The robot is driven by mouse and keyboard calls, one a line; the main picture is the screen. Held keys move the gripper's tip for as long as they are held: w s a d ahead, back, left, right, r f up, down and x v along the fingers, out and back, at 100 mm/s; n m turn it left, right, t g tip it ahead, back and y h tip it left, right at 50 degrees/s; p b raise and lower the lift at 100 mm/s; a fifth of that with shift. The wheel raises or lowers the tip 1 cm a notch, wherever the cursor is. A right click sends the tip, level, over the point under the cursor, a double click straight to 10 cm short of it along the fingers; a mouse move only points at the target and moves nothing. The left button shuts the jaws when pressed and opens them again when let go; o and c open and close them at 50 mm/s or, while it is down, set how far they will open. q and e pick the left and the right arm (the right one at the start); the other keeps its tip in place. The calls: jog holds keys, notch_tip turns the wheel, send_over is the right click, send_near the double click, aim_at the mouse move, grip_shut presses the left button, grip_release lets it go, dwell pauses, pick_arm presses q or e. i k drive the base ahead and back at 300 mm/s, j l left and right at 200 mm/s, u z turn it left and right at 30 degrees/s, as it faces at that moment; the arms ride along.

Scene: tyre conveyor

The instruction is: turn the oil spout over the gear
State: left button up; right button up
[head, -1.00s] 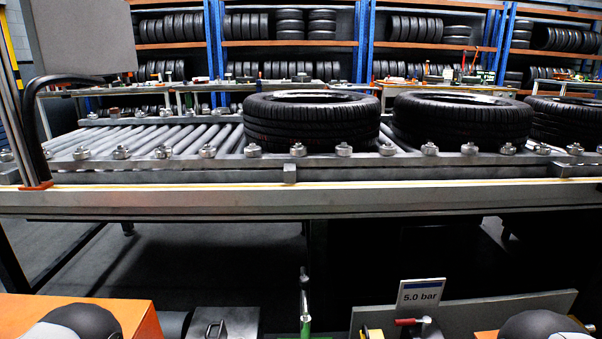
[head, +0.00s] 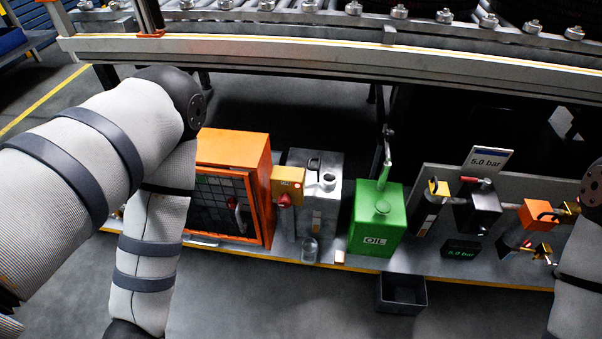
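A green oil can (head: 376,222) marked "OIL" stands on the grey shelf under the conveyor, at the middle of the head view. Its thin spout (head: 385,165) rises from the back of the can, green below with a grey tip, and points up. I cannot make out a gear for certain. My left arm comes in from the left, bends at the elbow and runs down past the bottom edge, so its gripper is out of the picture. Part of my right arm shows at the right edge; its gripper is also out of the picture.
Left of the can are a grey metal canister (head: 326,188) and an orange cabinet (head: 239,160). A black tray (head: 402,295) is in front of the shelf. The conveyor rail (head: 330,45) crosses above.

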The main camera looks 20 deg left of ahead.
aim_at(389, 134)
jog(key=k+j+z, duration=0.1)
jog(key=k+j, duration=0.15)
jog(key=j, duration=0.2)
jog(key=k+j+z, duration=0.1)
jog(key=k+j, duration=0.2)
jog(key=j, duration=0.15)
jog(key=k+j, duration=0.3)
jog(key=j, duration=0.15)
jog(key=i+l+z, duration=0.15)
jog(key=i+z, duration=0.25)
jog(key=i, duration=0.25)
jog(key=i+z, duration=0.4)
jog(key=i, duration=0.25)
jog(key=i+j+z, duration=0.4)
jog(key=i, duration=0.25)
jog(key=l, duration=0.1)
